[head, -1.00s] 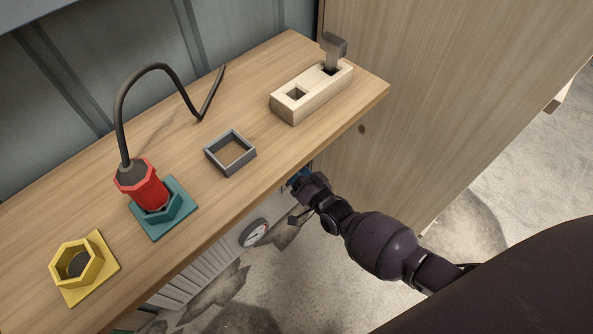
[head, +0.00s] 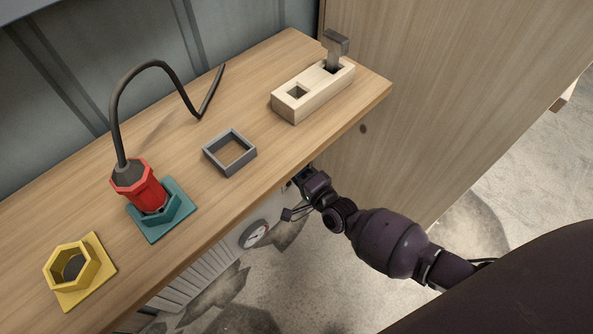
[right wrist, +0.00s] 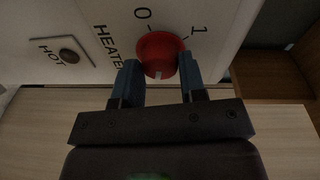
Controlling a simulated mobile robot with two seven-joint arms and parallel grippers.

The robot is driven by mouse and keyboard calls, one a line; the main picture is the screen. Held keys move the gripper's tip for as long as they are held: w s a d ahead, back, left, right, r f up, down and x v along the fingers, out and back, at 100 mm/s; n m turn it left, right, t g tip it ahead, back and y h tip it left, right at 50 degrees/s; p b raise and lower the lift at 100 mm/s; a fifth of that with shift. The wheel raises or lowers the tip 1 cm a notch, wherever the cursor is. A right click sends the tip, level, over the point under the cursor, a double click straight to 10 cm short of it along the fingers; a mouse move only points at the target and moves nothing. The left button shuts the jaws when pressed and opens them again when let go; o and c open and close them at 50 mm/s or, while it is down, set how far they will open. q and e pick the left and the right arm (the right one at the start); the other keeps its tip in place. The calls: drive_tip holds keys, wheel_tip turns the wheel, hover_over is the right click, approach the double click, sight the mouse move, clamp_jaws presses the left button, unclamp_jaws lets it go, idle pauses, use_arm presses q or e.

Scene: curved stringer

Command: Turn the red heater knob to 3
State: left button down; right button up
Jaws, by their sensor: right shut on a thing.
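The red heater knob (right wrist: 160,54) is on a white panel (right wrist: 110,12) in the right wrist view. The digits 0 and 1 and the word HEATER show around it; no 3 is visible. A small white mark shows on the knob's lower edge in this view, on the side away from the 0. My right gripper (right wrist: 160,80) has its blue fingers on both sides of the knob and is shut on it. In the head view my right gripper (head: 303,183) is at the shelf's front edge, and the knob is hidden. My left gripper is not in view.
A wooden shelf (head: 85,205) overhangs the heater panel. It carries a red plug (head: 145,190) in a teal socket, a yellow hex socket (head: 72,266), a grey square frame (head: 230,153) and a wooden block (head: 313,92). A wooden wall (head: 420,70) stands at right.

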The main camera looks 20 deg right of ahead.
drive_tip(key=shift+m, duration=0.3)
idle(0.4)
drive_tip(key=o, duration=0.9)
drive_tip(key=shift+s, duration=0.1)
use_arm(q)
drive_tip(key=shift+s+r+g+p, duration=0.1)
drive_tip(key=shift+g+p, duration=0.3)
drive_tip(key=shift+p, duration=0.55)
use_arm(e)
drive_tip(key=v, duration=1)
drive_tip(key=shift+s+d, duration=0.15)
drive_tip(key=shift+s, duration=0.2)
